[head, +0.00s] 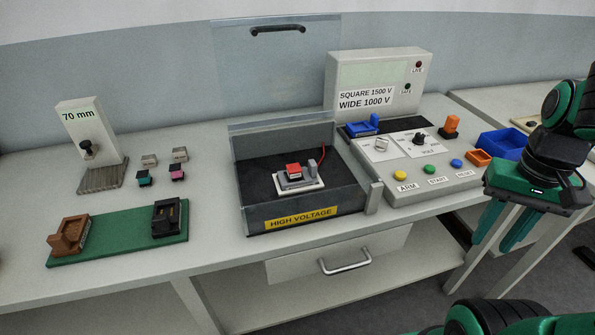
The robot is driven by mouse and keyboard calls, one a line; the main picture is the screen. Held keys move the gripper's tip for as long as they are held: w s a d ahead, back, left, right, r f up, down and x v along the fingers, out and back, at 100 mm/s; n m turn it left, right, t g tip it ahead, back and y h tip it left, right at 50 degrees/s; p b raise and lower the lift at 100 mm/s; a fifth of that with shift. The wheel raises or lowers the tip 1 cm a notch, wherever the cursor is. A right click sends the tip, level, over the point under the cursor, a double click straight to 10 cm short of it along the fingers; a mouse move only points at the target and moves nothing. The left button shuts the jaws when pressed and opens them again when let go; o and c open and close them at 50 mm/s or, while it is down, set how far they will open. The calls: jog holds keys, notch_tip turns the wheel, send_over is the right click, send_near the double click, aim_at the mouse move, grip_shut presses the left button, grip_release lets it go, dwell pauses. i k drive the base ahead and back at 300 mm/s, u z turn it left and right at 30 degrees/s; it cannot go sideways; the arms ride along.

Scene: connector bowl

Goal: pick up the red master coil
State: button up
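A small red block (293,169), the only red block in view and seemingly the red master coil, sits on a white and grey fixture (300,184). The fixture stands inside the grey open-topped box (352,196) labelled HIGH VOLTAGE. A grey piece stands beside the block, and a red wire runs up behind it. My gripper (502,236) hangs at the right, pointing down past the table's front edge. Its two green fingers are apart with nothing between them. It is well to the right of the box and apart from the block.
A clear lid (275,70) stands raised behind the box. A control panel (440,178) with buttons and a blue holder (362,125) is to the right. A blue bin (502,143), a green board (120,236), several small blocks and a 70 mm stand (92,130) also show.

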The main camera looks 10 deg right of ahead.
aim_at(294, 171)
jog(key=u, duration=1.35)
jog(key=i, duration=0.4)
